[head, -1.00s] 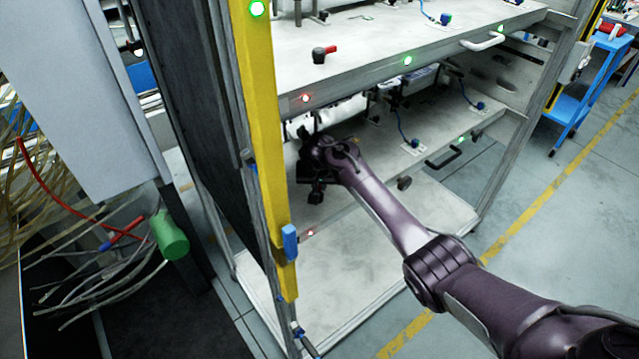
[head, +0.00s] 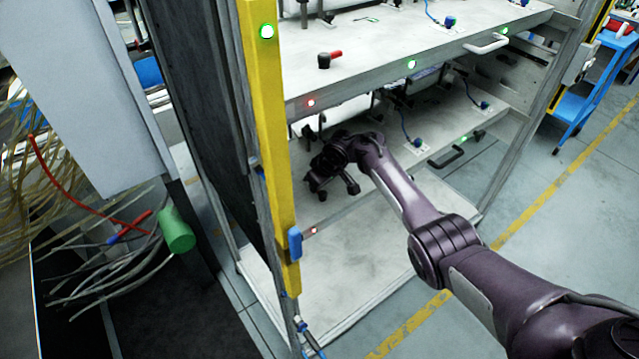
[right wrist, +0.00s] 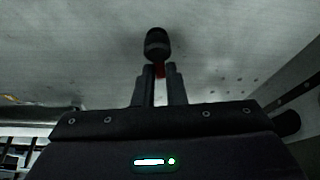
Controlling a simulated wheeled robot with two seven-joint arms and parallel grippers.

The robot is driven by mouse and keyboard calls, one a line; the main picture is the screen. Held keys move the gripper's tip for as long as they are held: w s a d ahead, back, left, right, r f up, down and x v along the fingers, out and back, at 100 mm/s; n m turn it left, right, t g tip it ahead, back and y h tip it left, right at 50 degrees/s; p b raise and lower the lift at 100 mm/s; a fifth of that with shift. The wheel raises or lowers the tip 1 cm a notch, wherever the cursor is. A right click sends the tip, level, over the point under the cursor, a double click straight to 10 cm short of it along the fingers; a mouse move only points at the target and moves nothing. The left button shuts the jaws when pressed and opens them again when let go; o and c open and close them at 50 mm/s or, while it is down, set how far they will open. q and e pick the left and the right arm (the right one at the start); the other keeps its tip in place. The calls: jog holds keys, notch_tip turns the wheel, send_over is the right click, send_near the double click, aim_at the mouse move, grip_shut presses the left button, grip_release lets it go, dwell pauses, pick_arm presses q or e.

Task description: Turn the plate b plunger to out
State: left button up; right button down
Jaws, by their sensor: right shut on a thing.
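My right gripper (head: 328,180) is at the front left of the lower plate (head: 400,150), below the upper plate. The plunger's black knob (right wrist: 157,44) stands just beyond the fingertips. In the head view my gripper hides this plunger. My left gripper is not in view.
The upper plate (head: 400,62) overhangs my gripper and carries another black plunger (head: 324,61) with a red lever pointing right. A yellow post (head: 262,130) with a blue fitting (head: 295,242) stands close to the left. Free floor lies to the right.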

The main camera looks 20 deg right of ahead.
jog(key=shift+s+f+n+g+y+b, duration=0.15)
jog(key=shift+n+g+y+b, duration=0.15)
jog(key=shift+n+b, duration=0.45)
jog(key=n+b, duration=0.2)
jog(key=b, duration=0.1)
jog(key=n+g+y+b, duration=0.1)
jog(key=n+b, duration=0.2)
jog(key=s+n+g+b, duration=0.1)
jog(key=n+b, duration=0.1)
jog(key=b, duration=0.1)
jog(key=shift+a+f+n+y+b, duration=0.15)
jog(key=shift+a+n+y+b, duration=0.15)
jog(key=shift+a, duration=0.1)
jog(key=shift+r+n+g+b, duration=0.25)
jog(key=shift+n+g+b, duration=0.25)
jog(key=shift+b, duration=0.4)
jog(key=c, duration=1.5)
grip_release()
jog(key=shift+r, duration=0.1)
